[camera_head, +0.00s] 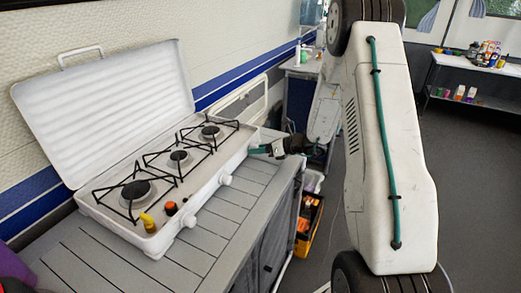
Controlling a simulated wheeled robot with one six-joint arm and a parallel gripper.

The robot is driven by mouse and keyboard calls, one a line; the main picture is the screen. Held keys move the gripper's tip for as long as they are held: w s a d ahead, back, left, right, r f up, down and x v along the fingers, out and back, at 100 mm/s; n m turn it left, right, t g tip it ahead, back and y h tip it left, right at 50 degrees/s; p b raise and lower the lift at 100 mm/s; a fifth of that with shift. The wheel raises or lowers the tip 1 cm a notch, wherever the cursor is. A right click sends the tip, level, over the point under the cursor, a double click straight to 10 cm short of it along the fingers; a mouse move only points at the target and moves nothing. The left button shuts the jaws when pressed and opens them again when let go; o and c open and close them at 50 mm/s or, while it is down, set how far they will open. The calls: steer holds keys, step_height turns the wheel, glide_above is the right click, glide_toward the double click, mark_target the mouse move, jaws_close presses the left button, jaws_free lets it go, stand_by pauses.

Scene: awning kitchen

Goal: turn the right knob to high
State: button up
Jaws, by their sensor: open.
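A white three-burner camping stove (205,195) stands on the slatted counter with its lid up. White knobs line its front face: a left knob (189,221), a middle knob (225,179) and the right knob (253,146) at the far right end. My gripper (262,149) reaches in from the right, with its teal fingertips at the right knob. The gripper is open. The fingers partly cover the right knob, so I cannot tell whether they touch it or which way it is turned.
Black pan grates (180,156) cover the burners. A yellow piece (147,222) and an orange-topped piece (171,208) stand at the stove's near end. The grey counter (215,236) is clear in front. A yellow-edged crate (308,226) sits low beside it. A shelf table (470,80) stands far right.

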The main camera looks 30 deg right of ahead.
steer(key=c, duration=1)
steer(key=n+t+h, duration=0.1)
steer(key=n+h, duration=0.1)
steer(key=n, duration=0.1)
steer(key=shift+a, duration=0.15)
steer(key=n+t+h, duration=0.1)
steer(key=n, duration=0.2)
steer(key=shift+s+n+t, duration=0.1)
steer(key=shift+n+t, duration=0.2)
steer(key=shift+a+h, duration=0.1)
steer(key=shift+h, duration=0.2)
steer(key=o, duration=1)
